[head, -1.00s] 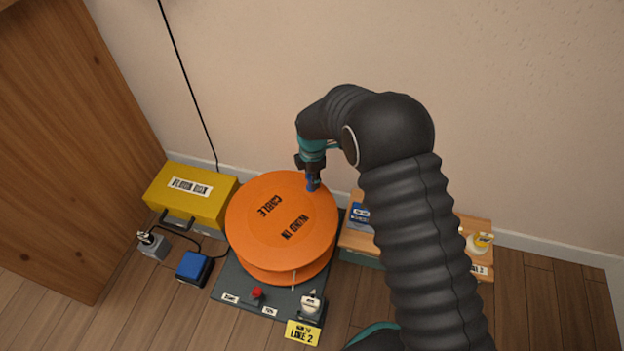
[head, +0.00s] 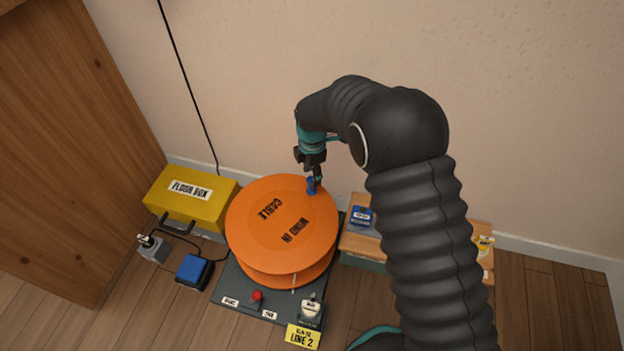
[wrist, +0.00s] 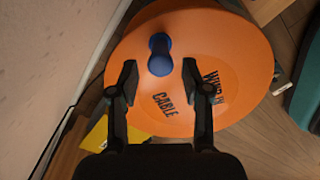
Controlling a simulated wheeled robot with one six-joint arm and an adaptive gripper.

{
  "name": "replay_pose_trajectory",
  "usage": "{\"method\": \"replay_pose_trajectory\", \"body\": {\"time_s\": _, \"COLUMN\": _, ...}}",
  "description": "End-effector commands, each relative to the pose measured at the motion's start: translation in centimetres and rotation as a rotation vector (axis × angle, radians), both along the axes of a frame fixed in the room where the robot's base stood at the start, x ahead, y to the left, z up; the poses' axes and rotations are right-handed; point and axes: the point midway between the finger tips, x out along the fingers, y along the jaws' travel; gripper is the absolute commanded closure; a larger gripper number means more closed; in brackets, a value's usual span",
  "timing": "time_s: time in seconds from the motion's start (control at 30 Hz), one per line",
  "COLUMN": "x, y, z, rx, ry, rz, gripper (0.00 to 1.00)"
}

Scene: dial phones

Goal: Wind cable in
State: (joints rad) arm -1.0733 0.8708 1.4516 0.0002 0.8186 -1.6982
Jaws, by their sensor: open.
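An orange cable reel (head: 270,232) marked "CABLE" and "WIND IN" lies flat on a dark grey base (head: 232,283). A blue knob (head: 311,186) stands upright near the reel's far right edge. My gripper (head: 313,171) is above that edge, right by the knob. In the wrist view, my gripper (wrist: 157,78) is open. The knob (wrist: 160,56) appears between and slightly beyond the two fingertips, with gaps on both sides. The reel (wrist: 225,40) fills most of that view. Whether a finger touches the knob cannot be told.
A yellow floor box (head: 190,195) stands left of the reel, with a blue block (head: 194,270) and grey plug (head: 151,248) before it. The base front carries a red button (head: 257,295) and white plug (head: 311,308). A wooden shelf (head: 362,244) stands right. The wall is close behind.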

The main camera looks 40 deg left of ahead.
Motion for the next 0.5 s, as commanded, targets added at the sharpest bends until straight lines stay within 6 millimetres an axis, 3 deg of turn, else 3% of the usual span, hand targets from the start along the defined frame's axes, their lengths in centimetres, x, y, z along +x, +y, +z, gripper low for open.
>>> {"method": "replay_pose_trajectory", "body": {"time_s": 0.2, "x": 0.0, "y": 0.1, "z": 4.4, "rx": 0.002, "ry": -0.001, "rz": 0.000, "gripper": 0.52}}
{"method": "replay_pose_trajectory", "body": {"time_s": 0.5, "x": -0.1, "y": 0.1, "z": 7.5, "rx": 0.000, "ry": 0.000, "rz": 0.000, "gripper": 0.52}}
